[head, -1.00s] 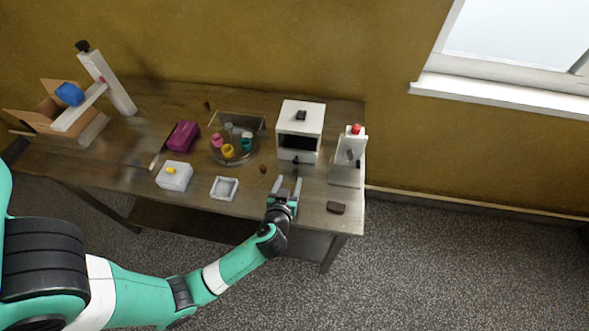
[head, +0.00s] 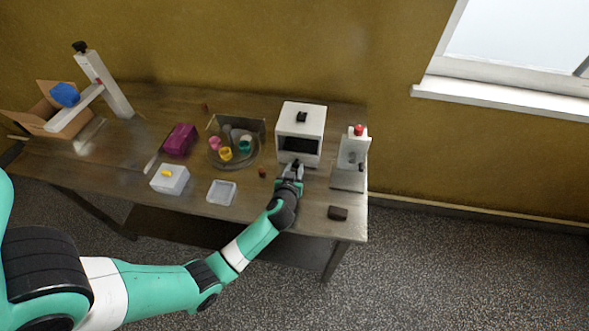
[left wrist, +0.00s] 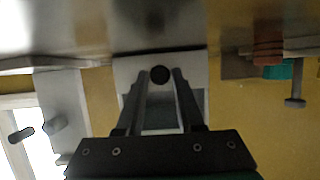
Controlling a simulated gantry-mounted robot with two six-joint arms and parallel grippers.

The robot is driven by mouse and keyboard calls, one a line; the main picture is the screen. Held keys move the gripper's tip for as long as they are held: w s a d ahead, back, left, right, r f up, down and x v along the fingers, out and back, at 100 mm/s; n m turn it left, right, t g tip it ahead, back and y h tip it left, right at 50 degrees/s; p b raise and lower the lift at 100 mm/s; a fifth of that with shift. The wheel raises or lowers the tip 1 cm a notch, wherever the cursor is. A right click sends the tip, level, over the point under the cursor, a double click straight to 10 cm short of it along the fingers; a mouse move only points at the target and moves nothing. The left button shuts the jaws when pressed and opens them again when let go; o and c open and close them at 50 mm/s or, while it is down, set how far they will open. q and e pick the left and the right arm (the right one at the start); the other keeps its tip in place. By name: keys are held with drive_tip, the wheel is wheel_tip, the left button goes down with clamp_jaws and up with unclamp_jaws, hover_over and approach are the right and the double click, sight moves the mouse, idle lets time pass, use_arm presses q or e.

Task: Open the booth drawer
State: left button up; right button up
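The booth (head: 301,119) is a white box with a dark front opening, standing at the back right of the table. Its drawer is low on the front, with a dark round knob that shows in the left wrist view (left wrist: 159,75). My left gripper (head: 292,168) is at the lower front of the booth. In the left wrist view its two fingers (left wrist: 159,82) stand on either side of the knob, with a slight gap seeming to show beside it. The gripper hides much of the drawer in the head view. The drawer looks shut. My right gripper is out of view.
A white device with a red top (head: 349,165) stands close to the right of the booth. A dark block (head: 338,213) lies near the front right corner. A white tray (head: 221,193) and a round dish with coloured pieces are to the left.

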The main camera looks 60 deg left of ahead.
use_arm(q)
clamp_jaws()
idle(1.1)
